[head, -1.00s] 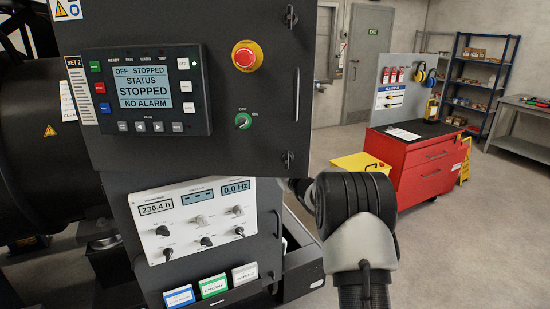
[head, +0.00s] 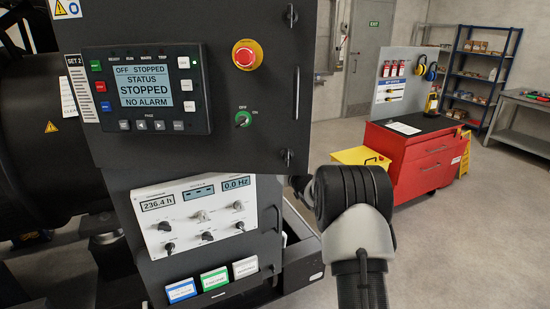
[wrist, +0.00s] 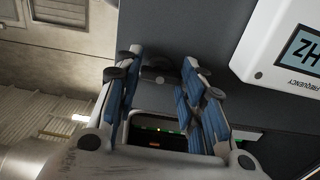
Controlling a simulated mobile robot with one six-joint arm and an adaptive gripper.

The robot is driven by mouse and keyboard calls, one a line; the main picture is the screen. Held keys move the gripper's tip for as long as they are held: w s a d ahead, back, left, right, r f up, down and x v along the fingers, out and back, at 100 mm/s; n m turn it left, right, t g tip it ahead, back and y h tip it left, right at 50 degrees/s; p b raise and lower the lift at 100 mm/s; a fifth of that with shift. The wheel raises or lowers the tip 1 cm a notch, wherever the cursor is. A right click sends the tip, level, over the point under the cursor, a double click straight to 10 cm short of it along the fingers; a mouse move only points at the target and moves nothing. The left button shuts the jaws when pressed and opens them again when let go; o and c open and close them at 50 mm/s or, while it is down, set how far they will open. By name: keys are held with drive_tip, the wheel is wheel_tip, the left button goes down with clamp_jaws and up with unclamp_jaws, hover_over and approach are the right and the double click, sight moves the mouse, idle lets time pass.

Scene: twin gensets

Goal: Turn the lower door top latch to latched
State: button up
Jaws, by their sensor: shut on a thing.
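The lower door (head: 185,262) is a dark panel with a white instrument plate, below the upper control panel. In the wrist view, the lower door top latch (wrist: 158,76) is a small dark handle between the blue-padded fingers of my gripper (wrist: 157,70). My gripper is shut on it, close to the dark door face. The latch's exact angle is hard to tell. In the head view my arm's dark wrist hides most of the gripper, and the top latch cannot be made out. Another dark latch (head: 277,219) shows lower on the lower door's right edge.
A white instrument box (wrist: 285,50) is close right of my fingers.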

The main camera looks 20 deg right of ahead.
drive_tip(key=o, duration=1)
drive_tip(key=shift+o, duration=0.2)
drive_tip(key=s, duration=1.2)
drive_tip(key=shift+d, duration=0.2)
